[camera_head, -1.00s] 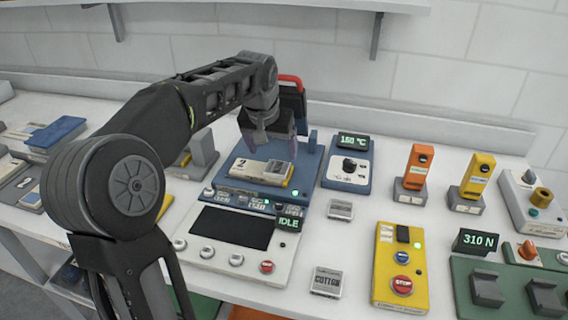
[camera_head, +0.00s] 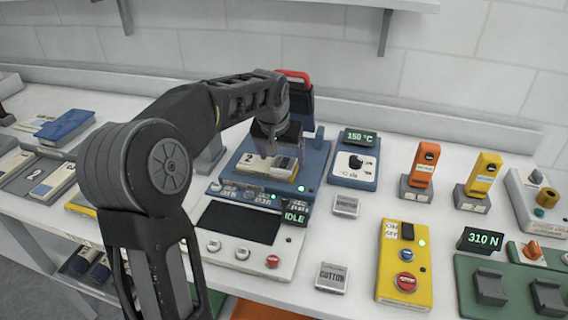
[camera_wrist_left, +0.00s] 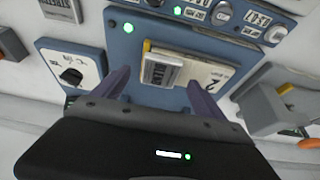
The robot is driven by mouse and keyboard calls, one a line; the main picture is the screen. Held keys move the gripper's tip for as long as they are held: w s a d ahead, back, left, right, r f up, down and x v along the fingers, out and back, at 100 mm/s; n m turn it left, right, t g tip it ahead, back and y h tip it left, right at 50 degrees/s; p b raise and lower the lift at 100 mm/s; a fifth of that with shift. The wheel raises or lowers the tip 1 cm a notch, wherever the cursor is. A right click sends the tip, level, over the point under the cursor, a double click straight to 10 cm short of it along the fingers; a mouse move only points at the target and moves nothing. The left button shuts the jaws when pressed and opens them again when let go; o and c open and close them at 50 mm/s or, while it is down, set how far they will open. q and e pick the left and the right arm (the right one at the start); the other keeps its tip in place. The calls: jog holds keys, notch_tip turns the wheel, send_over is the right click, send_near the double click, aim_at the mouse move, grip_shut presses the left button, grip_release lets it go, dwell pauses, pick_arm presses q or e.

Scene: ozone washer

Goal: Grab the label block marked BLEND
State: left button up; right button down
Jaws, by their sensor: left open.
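A small grey label block (camera_head: 285,163) lies on a cream plate marked 2 on the blue bed of the washer panel. It also shows in the left wrist view (camera_wrist_left: 161,71), but its lettering is too small to read surely as BLEND. My left gripper (camera_head: 278,146) is open above it. In the left wrist view the two purple fingers (camera_wrist_left: 160,92) stand apart, one toward each side of the block, and do not appear to touch it. A block marked COTTON (camera_head: 331,278) and another grey block with unreadable lettering (camera_head: 345,205) lie on the table to the right. My right gripper is not in view.
The panel with the IDLE display (camera_head: 294,218) is in front of the bed. A temperature dial box (camera_head: 352,168) stands close on its right. A yellow switch box (camera_head: 405,265) and green press (camera_head: 510,285) are farther right. Numbered plates (camera_head: 48,182) lie at left.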

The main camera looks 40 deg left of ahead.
aim_at(283, 164)
pick_arm(q)
jog(key=x, duration=0.2)
jog(key=shift+w+a+f, duration=0.1)
jog(key=shift+w+f, duration=0.05)
jog(key=shift+f, duration=0.15)
jog(key=shift+c, duration=0.2)
jog(key=c, duration=1.6)
notch_tip(283, 164, up, 10)
dwell(0.5)
